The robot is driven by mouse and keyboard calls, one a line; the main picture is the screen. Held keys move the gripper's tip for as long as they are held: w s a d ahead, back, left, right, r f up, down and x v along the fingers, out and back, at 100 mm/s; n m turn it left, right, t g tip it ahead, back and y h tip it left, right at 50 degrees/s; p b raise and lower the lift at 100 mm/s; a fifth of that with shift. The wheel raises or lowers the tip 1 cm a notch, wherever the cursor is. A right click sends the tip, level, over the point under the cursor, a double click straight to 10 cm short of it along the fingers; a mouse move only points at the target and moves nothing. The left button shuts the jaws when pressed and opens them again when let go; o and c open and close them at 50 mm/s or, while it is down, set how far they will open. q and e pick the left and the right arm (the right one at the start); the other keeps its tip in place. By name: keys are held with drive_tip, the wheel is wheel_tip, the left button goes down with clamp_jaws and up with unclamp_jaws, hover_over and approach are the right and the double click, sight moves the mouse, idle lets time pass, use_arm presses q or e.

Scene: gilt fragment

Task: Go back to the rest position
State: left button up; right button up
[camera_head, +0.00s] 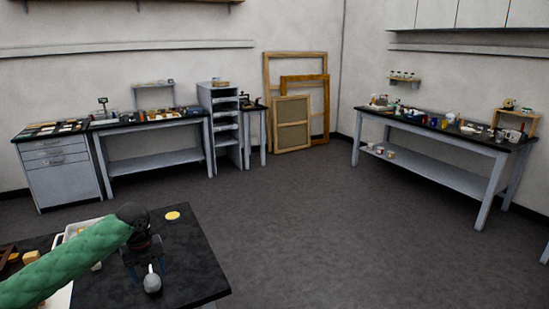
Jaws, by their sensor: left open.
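My left arm, in a green sleeve, comes in from the lower left over the near black table (198,262). My left gripper (143,268) hangs from its dark wrist above this table, pointing down, and is open. A small pale grey rounded object (152,281) with a thin neck shows at the fingertips. I cannot tell whether the gripper touches it. My right gripper is not in view.
A round yellow piece (172,215) lies on the table beyond my gripper. A pale tray (62,296) is partly hidden by my arm. Workbenches (157,158) (450,179) stand along the walls; wooden frames (292,123) lean in the corner. The middle floor is clear.

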use_arm(q)
drive_tip(key=s+d+f+n+t+h, duration=0.1)
drive_tip(key=s+d+f+n, duration=0.4)
drive_tip(key=s+d+f, duration=0.4)
drive_tip(key=s+d+f+n+t+h, duration=0.1)
drive_tip(key=s+d+f+n, duration=0.55)
drive_tip(key=d, duration=0.45)
drive_tip(key=s+a+f+n+t+y, duration=0.1)
drive_tip(key=s+f+n+y, duration=0.15)
drive_tip(key=s+n, duration=1.6)
drive_tip(key=s+d+f+m, duration=0.1)
drive_tip(key=s+f, duration=0.1)
drive_tip(key=f, duration=1.1)
drive_tip(key=s+d+f+m+g, duration=0.1)
drive_tip(key=s+f, duration=0.2)
drive_tip(key=f, duration=1.1)
drive_tip(key=s+d+f+m+g+h, duration=0.1)
drive_tip(key=s+f, duration=0.1)
drive_tip(key=f, duration=1.1)
drive_tip(key=shift+s+d+f, duration=0.2)
drive_tip(key=shift+s+f, duration=0.15)
drive_tip(key=shift+f, duration=0.05)
